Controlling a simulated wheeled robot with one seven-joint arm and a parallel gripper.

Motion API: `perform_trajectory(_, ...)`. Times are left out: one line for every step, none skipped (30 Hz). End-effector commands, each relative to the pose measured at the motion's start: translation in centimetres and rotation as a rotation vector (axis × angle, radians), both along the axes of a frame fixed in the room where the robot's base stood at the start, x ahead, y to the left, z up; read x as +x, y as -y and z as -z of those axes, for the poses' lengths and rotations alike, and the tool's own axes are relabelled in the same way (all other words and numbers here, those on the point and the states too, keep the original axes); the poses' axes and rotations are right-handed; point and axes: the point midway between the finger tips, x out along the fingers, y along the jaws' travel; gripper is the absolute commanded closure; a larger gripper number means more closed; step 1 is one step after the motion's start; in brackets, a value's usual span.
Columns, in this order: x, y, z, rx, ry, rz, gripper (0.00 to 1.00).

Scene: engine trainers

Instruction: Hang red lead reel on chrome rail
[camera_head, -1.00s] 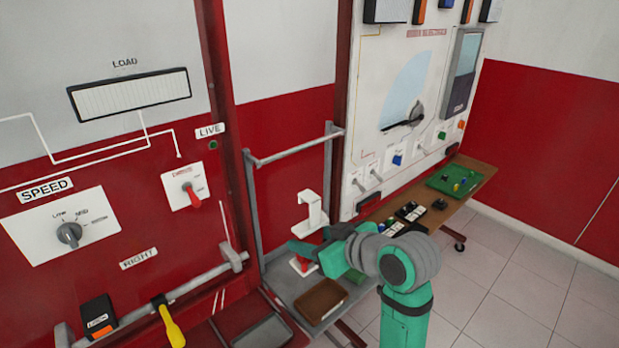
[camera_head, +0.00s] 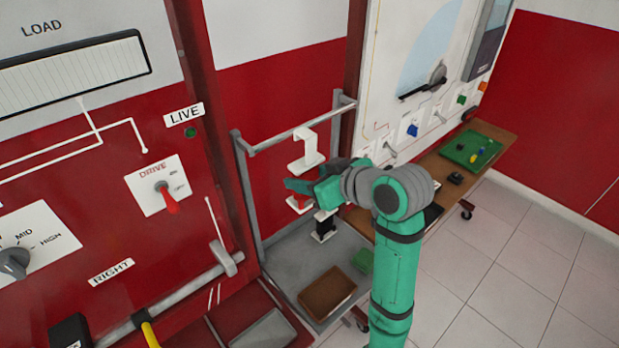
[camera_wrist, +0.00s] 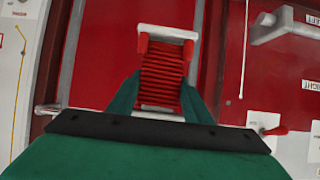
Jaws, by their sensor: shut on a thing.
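The red lead reel has red ribbed windings (camera_wrist: 163,78) between white flanges, with a white hook (camera_head: 306,146) on top. My gripper (camera_head: 297,188) is shut on its red middle and holds it roughly upright above the grey shelf. In the wrist view, my green fingers (camera_wrist: 165,47) lie on either side of the windings. The chrome rail (camera_head: 275,141) runs across a grey frame at the red wall. The hook's top overlaps the rail in the head view. I cannot tell whether they touch or how far apart in depth they are.
Below stands a black reel (camera_head: 324,226) on the grey shelf (camera_head: 285,258), with a brown tray (camera_head: 327,292) and a green block (camera_head: 362,260) nearer the front. A wooden bench (camera_head: 433,168) with a green board (camera_head: 470,150) is to the right. The floor at right is clear.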

Motion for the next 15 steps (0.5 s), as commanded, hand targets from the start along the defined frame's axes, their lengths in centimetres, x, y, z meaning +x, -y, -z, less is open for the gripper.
perform_trajectory(0.3,-0.3,0.0,0.000,0.000,-0.001,0.81)
perform_trajectory(0.5,-0.4,0.0,-0.001,0.001,0.000,0.81)
perform_trajectory(0.7,-0.5,0.0,-0.001,0.001,0.000,0.81)
perform_trajectory(0.9,-0.6,0.0,-0.001,0.001,0.000,0.81)
perform_trajectory(1.0,-0.7,0.0,-0.001,0.001,0.002,0.81)
perform_trajectory(1.3,-0.8,0.0,0.000,0.000,0.002,0.81)
perform_trajectory(1.4,-0.9,0.0,0.000,0.000,0.001,0.81)
perform_trajectory(1.6,-1.1,0.0,0.000,0.000,0.000,0.81)
perform_trajectory(1.8,-1.4,0.0,0.000,0.000,-0.002,0.81)
perform_trajectory(2.0,-1.7,0.0,0.000,0.000,-0.004,0.81)
perform_trajectory(2.1,-2.0,0.0,0.000,0.000,-0.007,0.81)
perform_trajectory(2.4,-2.4,0.0,0.000,0.000,-0.010,0.81)
perform_trajectory(2.6,-2.6,0.0,0.000,0.000,-0.012,0.81)
perform_trajectory(2.7,-2.8,0.0,0.000,0.000,-0.013,0.81)
perform_trajectory(2.9,-3.0,0.0,0.000,0.000,-0.013,0.81)
